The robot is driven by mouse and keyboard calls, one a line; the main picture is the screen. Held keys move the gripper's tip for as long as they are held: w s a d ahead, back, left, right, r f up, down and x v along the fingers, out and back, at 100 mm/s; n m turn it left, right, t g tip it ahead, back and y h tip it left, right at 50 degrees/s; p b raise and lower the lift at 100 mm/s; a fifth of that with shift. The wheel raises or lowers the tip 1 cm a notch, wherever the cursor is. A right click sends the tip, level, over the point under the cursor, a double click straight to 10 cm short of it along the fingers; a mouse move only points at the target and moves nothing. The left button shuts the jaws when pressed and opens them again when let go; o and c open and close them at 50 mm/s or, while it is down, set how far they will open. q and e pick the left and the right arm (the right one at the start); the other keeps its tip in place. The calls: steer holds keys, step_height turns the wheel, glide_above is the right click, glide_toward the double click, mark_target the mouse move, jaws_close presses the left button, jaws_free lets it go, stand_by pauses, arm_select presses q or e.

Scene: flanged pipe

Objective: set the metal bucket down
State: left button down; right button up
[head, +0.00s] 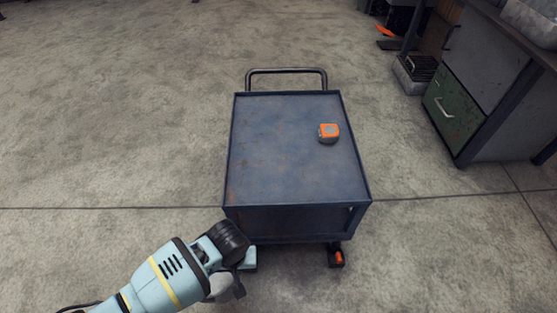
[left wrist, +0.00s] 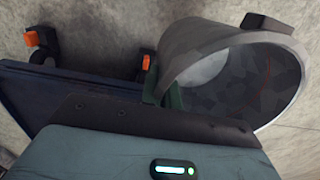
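A grey metal bucket (left wrist: 190,50) lies tilted across the upper right of the left wrist view. Its open mouth faces the camera and its inside is dark and mottled. My left gripper (head: 246,260) is low in the head view, just off the front left corner of the cart. In the left wrist view its green finger part (left wrist: 164,92) is at the bucket's near rim, and it appears shut on the rim; the fingertips are mostly hidden. In the head view the bucket is not clearly seen, as my arm covers that spot. My right gripper is not in view.
A dark blue cart (head: 275,165) stands in the middle, with a handle at its far end. An orange tape measure (head: 328,132) sits on its right side; the rest of its top is clear. A workbench with a green drawer (head: 450,108) is at the right. Concrete floor is open at left.

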arm_select(q)
steer(key=w+a+r, duration=0.1)
steer(key=w+r, duration=0.2)
steer(key=r, duration=0.8)
steer(key=w+a+r, duration=0.1)
steer(key=w+r, duration=0.2)
steer(key=r, duration=0.8)
steer(key=s+a+r, duration=0.3)
steer(key=s+r, duration=0.1)
steer(key=r, duration=0.3)
steer(key=s+a+r+m, duration=0.1)
steer(key=s+a+r, duration=0.2)
steer(key=r, duration=0.4)
steer(key=shift+s+a+m, duration=0.15)
steer(key=shift+s+m, duration=0.15)
steer(key=shift+s, duration=0.1)
steer(key=shift+f, duration=0.1)
